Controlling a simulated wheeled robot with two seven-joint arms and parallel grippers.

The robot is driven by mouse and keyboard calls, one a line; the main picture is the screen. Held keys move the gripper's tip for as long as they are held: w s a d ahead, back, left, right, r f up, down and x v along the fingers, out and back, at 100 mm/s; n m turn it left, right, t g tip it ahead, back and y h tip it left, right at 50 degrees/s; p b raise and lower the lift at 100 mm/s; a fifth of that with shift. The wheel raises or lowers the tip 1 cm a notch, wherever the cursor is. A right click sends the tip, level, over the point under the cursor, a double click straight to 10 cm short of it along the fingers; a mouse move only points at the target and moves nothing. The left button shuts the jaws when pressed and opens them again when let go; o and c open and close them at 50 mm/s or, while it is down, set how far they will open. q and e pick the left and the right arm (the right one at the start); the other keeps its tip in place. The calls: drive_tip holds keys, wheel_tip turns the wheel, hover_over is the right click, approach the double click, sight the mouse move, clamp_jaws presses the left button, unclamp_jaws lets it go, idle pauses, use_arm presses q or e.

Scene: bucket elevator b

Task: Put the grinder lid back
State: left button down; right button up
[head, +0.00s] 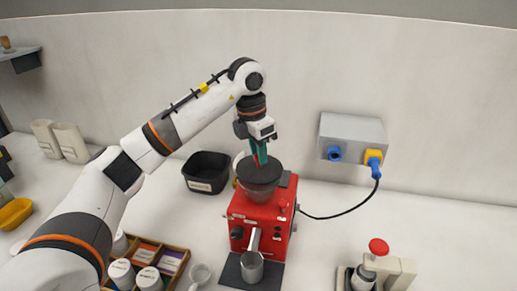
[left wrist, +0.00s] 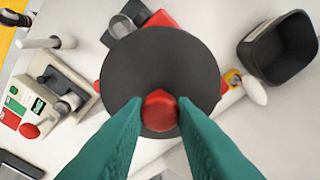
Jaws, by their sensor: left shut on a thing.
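The grinder (head: 262,215) is a red machine standing on the counter with a dark round hopper on top. My left gripper (head: 259,157) points down over it, its teal fingers closed on the lid's red knob. In the left wrist view the lid (left wrist: 160,62) is a black disc, and its red knob (left wrist: 160,110) sits between my left gripper's fingertips (left wrist: 160,114). In the head view the dark lid (head: 262,168) is level at the hopper's top; I cannot tell whether it rests on the rim or hovers just above. My right gripper is not in view.
A black bin (head: 207,173) stands left of the grinder. A metal cup (head: 252,267) is at its front. A wooden tray (head: 172,262) with jars lies front left. A red-knobbed device (head: 378,248) stands front right. A cable runs to the grey wall box (head: 350,130).

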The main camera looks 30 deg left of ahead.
sight(252, 169)
use_arm(q)
drive_tip(key=shift+f, duration=0.1)
drive_tip(key=shift+f+b, duration=0.45)
drive_tip(key=shift+f, duration=0.1)
drive_tip(key=c, duration=1.2)
unclamp_jaws()
drive_tip(key=shift+r, duration=0.1)
drive_tip(key=shift+r, duration=0.15)
drive_tip(key=r, duration=0.4)
drive_tip(key=s+r, duration=0.1)
drive_tip(key=r, duration=0.3)
drive_tip(key=a+r, duration=0.1)
drive_tip(key=r, duration=0.3)
drive_tip(key=shift+s+r, duration=0.3)
drive_tip(key=shift+r, duration=0.05)
